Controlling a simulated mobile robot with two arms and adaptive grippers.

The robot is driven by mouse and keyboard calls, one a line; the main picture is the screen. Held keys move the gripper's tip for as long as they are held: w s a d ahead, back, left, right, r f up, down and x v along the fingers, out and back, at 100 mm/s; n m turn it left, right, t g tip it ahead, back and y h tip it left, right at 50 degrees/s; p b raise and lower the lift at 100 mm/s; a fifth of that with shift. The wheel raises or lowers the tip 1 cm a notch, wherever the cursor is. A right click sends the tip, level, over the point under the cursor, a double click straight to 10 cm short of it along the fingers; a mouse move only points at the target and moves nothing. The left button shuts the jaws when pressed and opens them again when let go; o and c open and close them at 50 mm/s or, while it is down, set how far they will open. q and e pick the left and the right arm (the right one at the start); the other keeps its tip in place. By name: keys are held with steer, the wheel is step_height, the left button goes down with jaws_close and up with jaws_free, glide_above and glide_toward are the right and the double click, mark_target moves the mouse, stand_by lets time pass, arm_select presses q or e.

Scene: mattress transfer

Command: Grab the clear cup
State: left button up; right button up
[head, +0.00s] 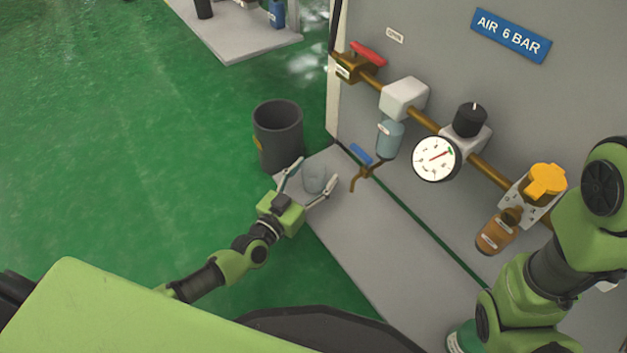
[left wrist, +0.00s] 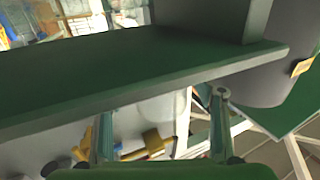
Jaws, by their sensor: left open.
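The clear cup (head: 315,179) stands on the grey ledge (head: 345,236) at the foot of the panel, near its left end in the head view. My left gripper (head: 318,170) is open, with one finger on each side of the cup. I cannot tell whether either finger touches it. In the left wrist view the two open fingers (left wrist: 163,112) show at the bottom, and the cup is hard to make out between them. My right arm shows at the right of the head view, but its gripper is out of sight.
A dark bin (head: 278,137) stands behind the gripper, left of the panel. A small tap with a blue handle (head: 361,155) juts out just right of the cup. A pipe with a gauge (head: 436,159) and an amber bowl (head: 496,232) runs along the panel. Green floor is open at left.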

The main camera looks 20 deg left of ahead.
arm_select(q)
steer(key=shift+c, duration=0.3)
steer(key=c, duration=1.1)
